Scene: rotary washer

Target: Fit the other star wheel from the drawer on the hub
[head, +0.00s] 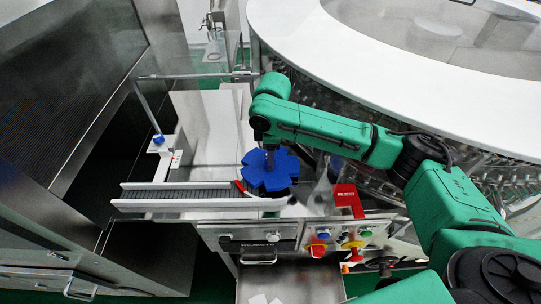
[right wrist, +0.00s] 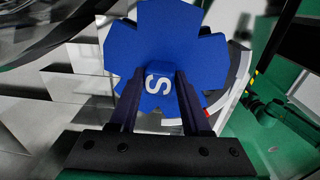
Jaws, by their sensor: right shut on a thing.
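In the right wrist view the star wheel (right wrist: 155,35) fills the top middle and carries a white letter S. The dark fingers of my right gripper (right wrist: 160,78) reach to it and are shut on it. I cannot tell whether the wheel touches what is under it. The hub does not show; the wheel and arm cover that spot. An open drawer (head: 290,278) shows at the bottom, with white pieces in it. My left gripper is out of view.
A grey conveyor (head: 185,193) with rails runs left of the wheel. A red box (head: 347,196) and a button panel (head: 335,240) stand right of and below it. The large white-rimmed rotary machine (head: 350,80) is behind my arm. A clear guard frame (head: 190,76) stands at the back left.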

